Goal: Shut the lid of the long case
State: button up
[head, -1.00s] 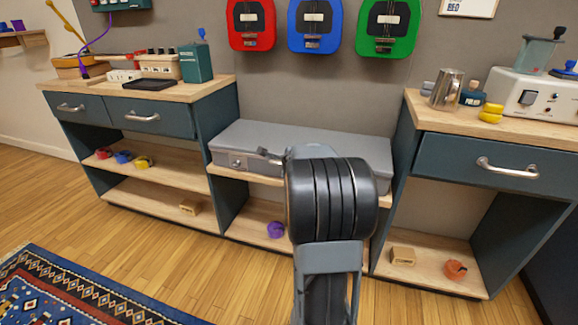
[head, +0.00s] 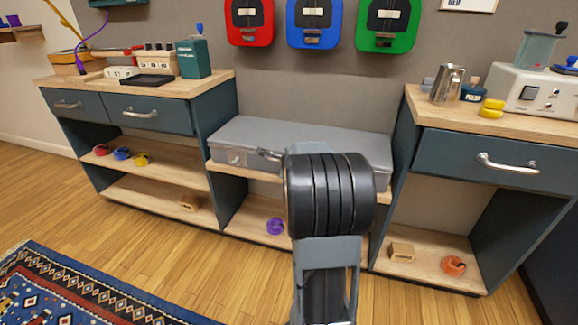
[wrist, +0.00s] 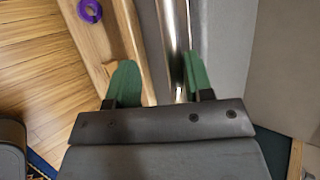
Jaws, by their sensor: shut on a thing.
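The long case (head: 255,138) is grey and lies on the top board of the low middle unit, against the wall. Its lid looks down or nearly down in the head view; my arm hides much of the front edge, so I cannot tell whether a gap is left. A handle or latch shows on its front. In the wrist view, the grey case (wrist: 222,40) runs along a shiny metal edge strip (wrist: 172,40). My gripper (wrist: 158,62) has its green fingers on either side of the case's front edge, shut on it. Its fingers are hidden in the head view.
Drawer cabinets stand left (head: 150,115) and right (head: 500,155) of the case, their tops higher than it. A purple roll (head: 275,226) lies on the shelf below. A patterned rug (head: 80,290) covers the floor at front left. The wooden floor between is clear.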

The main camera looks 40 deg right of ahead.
jog(key=p+v, duration=0.5)
jog(key=v, duration=0.8)
jog(key=shift+s+a+r+p, duration=0.15)
jog(key=shift+s+p, duration=0.1)
jog(key=shift+p, duration=0.05)
jog(key=a+r+n+g+y+p, duration=0.1)
jog(key=a+r+n+y+p, duration=0.5)
jog(key=a+r+n+p, duration=1.15)
jog(key=s+a+r+n+g+p, duration=0.2)
jog(key=s+a+r+n+p, duration=0.2)
jog(key=r+p, duration=0.3)
jog(key=s+a+r+n+g+p, duration=0.2)
jog(key=s+a+r+n+p, duration=0.2)
jog(key=p, duration=0.7)
notch_tip(320, 180, up, 5)
jog(key=shift+s+a+f+n+g+h+p, duration=0.3)
jog(key=shift+s+a+n+g+p, duration=0.1)
jog(key=shift+s+n, duration=0.65)
